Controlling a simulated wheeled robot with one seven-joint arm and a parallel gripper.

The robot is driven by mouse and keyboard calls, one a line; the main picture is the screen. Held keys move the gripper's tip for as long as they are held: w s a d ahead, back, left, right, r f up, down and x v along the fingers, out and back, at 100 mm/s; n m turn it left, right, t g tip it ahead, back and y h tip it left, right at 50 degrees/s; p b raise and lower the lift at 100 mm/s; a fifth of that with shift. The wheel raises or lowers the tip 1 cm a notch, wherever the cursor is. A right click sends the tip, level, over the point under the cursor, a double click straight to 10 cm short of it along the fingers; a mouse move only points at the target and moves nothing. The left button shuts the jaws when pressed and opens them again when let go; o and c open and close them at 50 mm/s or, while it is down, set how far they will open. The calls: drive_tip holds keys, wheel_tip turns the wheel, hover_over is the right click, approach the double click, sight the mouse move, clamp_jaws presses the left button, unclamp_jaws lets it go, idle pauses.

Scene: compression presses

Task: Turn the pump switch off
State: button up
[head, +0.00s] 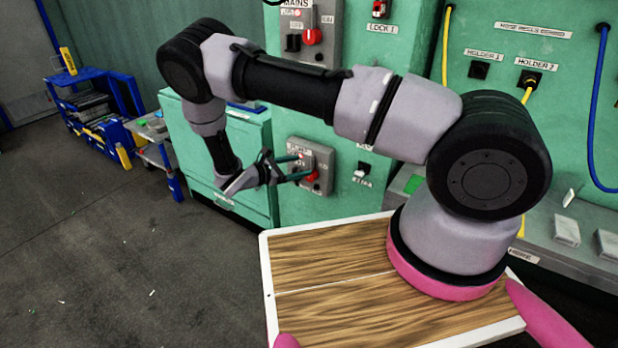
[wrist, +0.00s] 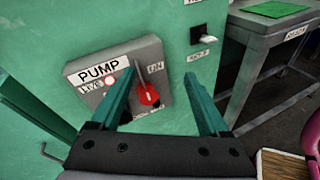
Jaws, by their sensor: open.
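The pump switch is a grey box labelled PUMP (wrist: 100,70) on the green cabinet front. It has a red round knob (wrist: 148,95) at its right, an ON label above right of the knob, and a lit red lamp (wrist: 109,81) by a LIVE label. A thin grey lever stands up from the knob toward the top edge. In the head view the box (head: 325,158) is partly behind my gripper (head: 303,166). My gripper (wrist: 158,82) is open and empty, with its fingers on either side of the knob. Contact with it cannot be told. The lower labels are partly hidden.
A MAINS switch box (head: 325,35) is higher on the cabinet. A small EXTRA switch (head: 361,170) is right of the pump box, and it also shows in the wrist view (wrist: 204,36). A grey table (wrist: 265,28) stands further right. Blue racks (head: 95,100) stand far left.

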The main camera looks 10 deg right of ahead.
wheel_tip(320, 180, down, 10)
drive_tip(key=a+n+t+y, duration=0.1)
drive_tip(key=a+n+t, duration=0.1)
drive_tip(key=n+t, duration=0.45)
drive_tip(key=shift+g, duration=0.25)
drive_tip(key=x, duration=1)
drive_tip(key=shift+s, duration=0.1)
clamp_jaws()
idle(0.3)
